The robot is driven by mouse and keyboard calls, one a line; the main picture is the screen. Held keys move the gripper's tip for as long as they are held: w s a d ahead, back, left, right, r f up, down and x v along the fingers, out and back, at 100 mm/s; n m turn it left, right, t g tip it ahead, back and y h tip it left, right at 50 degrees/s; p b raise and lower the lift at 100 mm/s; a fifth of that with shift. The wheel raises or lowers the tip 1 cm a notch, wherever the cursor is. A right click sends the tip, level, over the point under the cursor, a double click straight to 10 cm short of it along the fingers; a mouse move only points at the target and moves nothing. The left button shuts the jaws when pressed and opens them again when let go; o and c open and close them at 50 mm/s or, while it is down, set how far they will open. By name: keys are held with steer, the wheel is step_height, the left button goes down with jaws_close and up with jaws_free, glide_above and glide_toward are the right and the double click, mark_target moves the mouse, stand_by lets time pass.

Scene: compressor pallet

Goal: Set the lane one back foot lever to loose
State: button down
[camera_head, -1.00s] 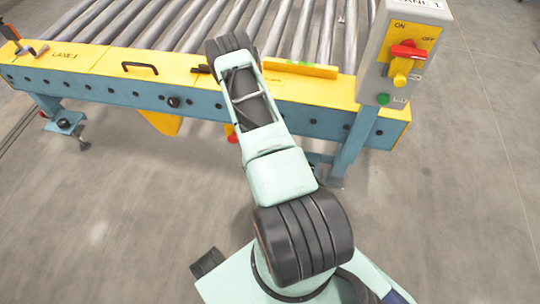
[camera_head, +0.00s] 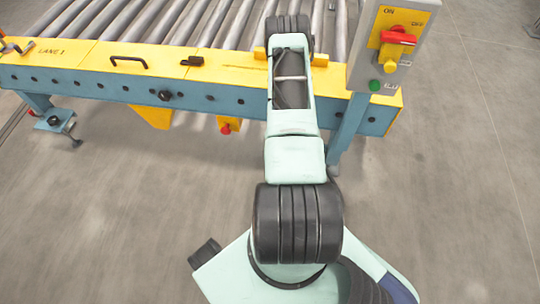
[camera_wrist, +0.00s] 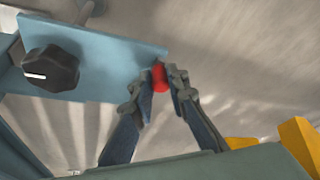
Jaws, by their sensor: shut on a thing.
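In the wrist view, my gripper (camera_wrist: 162,88) has its two dark fingers closed around a small red grip (camera_wrist: 160,73). The grip sits at the right end of a blue plate (camera_wrist: 115,70) and looks like the end of the foot lever; the rest of the lever is hidden, so its setting cannot be told. A black round knob (camera_wrist: 50,70) with a white mark is on the same plate, to the left. In the head view my arm reaches over the conveyor's near side, and my gripper and the lever are hidden.
The lane one conveyor (camera_head: 130,80) has a yellow top rail and a blue side. A control box (camera_head: 390,45) with a red and yellow switch stands close right of my arm. A front foot (camera_head: 55,122) and a red knob (camera_head: 226,129) are at the near side.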

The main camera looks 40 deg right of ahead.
steer(key=shift+s+d+n+y, duration=0.35)
steer(key=shift+d+n+y, duration=0.05)
steer(key=shift+n, duration=0.6)
steer(key=c, duration=1.9)
jaws_free()
steer(key=v, duration=1.2)
steer(key=shift+s, duration=0.1)
